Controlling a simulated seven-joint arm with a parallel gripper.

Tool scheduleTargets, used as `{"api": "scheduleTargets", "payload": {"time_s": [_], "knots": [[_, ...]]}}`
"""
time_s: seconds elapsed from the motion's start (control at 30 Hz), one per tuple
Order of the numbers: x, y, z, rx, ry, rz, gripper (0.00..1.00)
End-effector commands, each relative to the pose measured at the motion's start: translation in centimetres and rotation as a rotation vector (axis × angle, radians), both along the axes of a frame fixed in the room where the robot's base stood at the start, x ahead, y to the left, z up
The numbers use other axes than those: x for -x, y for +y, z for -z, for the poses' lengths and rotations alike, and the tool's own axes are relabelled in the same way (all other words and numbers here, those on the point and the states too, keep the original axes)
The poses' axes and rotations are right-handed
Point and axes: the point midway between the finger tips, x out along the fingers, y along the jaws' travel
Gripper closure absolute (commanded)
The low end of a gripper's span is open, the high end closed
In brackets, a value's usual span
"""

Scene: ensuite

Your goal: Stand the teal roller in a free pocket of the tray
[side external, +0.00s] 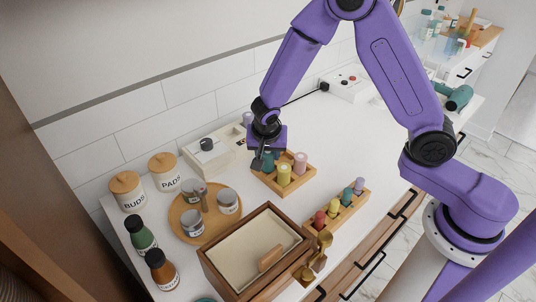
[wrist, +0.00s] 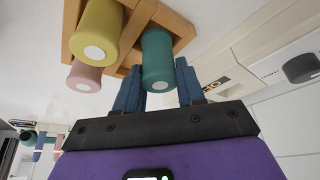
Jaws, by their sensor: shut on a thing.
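The teal roller (wrist: 158,62) is upright between my gripper's blue fingers (wrist: 158,82) in the wrist view, and they are shut on it. In the side view my gripper (side external: 262,163) is at the back left of the wooden tray (side external: 296,184), with the teal roller (side external: 268,158) partly hidden by a finger. The roller is over or in the tray's corner; I cannot tell whether its foot touches the pocket floor. A yellow roller (side external: 284,175) and a pink roller (side external: 300,163) stand in other pockets of this tray.
A narrow rack (side external: 335,222) with several small coloured rollers lies to the right. An open wooden box (side external: 250,245) stands in front. A round board (side external: 205,226) with jars is at the left, and a white box (side external: 208,152) behind.

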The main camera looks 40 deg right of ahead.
Motion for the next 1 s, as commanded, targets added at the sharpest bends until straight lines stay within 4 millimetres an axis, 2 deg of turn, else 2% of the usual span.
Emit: {"api": "scheduleTargets", "payload": {"time_s": [0.1,0.53,0.57,0.6,0.63,1.0], "knots": [[0.02,-0.05,0.90,0.000,0.001,0.000,0.92],[0.03,0.00,1.33,-0.002,0.000,0.001,0.92],[0.02,0.00,1.33,-0.002,0.000,0.001,0.55],[0.03,0.01,1.31,-0.002,0.000,0.001,0.42],[0.02,0.00,1.31,-0.002,0.000,0.001,0.36],[0.02,0.00,0.97,-0.001,-0.001,0.001,0.36]]}}
